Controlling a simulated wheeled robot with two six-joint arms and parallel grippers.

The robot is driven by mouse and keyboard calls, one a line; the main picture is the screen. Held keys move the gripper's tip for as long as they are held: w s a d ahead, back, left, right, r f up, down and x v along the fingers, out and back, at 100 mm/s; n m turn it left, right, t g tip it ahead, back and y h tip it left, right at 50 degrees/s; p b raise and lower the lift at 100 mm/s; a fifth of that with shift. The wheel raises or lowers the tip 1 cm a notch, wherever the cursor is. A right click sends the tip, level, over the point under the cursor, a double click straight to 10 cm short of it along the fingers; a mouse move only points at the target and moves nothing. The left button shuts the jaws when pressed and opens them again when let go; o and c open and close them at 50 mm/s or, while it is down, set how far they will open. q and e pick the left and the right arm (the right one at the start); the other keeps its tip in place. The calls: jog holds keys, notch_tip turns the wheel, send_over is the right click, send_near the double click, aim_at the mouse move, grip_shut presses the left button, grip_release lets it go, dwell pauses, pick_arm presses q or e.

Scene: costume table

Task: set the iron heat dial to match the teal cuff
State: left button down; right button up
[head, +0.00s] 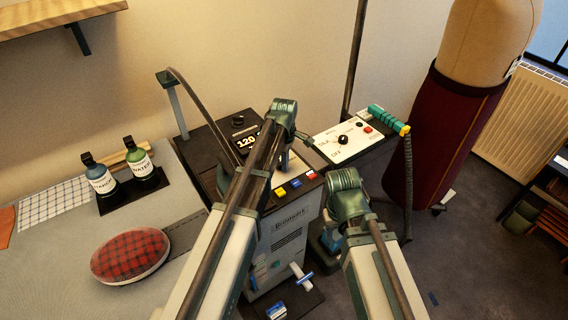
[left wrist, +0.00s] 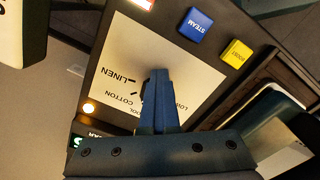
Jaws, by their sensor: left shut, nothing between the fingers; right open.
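The iron station (head: 290,225) has a slanted top panel with a lit display (head: 247,140) reading about 120. In the left wrist view its white dial face (left wrist: 125,60) carries the words LINEN and COTTON, with other words partly covered. My left gripper (left wrist: 156,75) is shut and empty, its fingertips over the middle of this dial face. The heat dial is mostly hidden behind the fingers, so its setting and any contact cannot be told. My left gripper also shows over the panel in the head view (head: 284,160). My right gripper (head: 330,230) is open, low beside the station. I cannot make out a teal cuff.
Blue STEAM (left wrist: 195,25) and yellow BOOST (left wrist: 236,53) buttons lie close to the dial face. A second control panel (head: 340,138) with a teal handle (head: 388,119) stands right. Bottles (head: 138,158) and a tartan cushion (head: 130,256) are on the left table. A dress form (head: 450,130) stands far right.

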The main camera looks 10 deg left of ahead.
pick_arm(q)
jog(key=shift+w+a, duration=0.35)
jog(key=shift+a, duration=0.15)
dwell(0.4)
jog(key=c, duration=0.9)
grip_release()
jog(key=shift+r, duration=0.1)
jog(key=o, duration=0.4)
jog(key=shift+a, duration=0.2)
jog(key=shift+s+d, duration=0.1)
jog(key=shift+d, duration=0.15)
notch_tip(320, 180, up, 14)
jog(key=s+d+p, duration=0.1)
jog(key=p, duration=1.3)
jog(key=shift+s+d, duration=0.15)
jog(key=shift+s, duration=0.05)
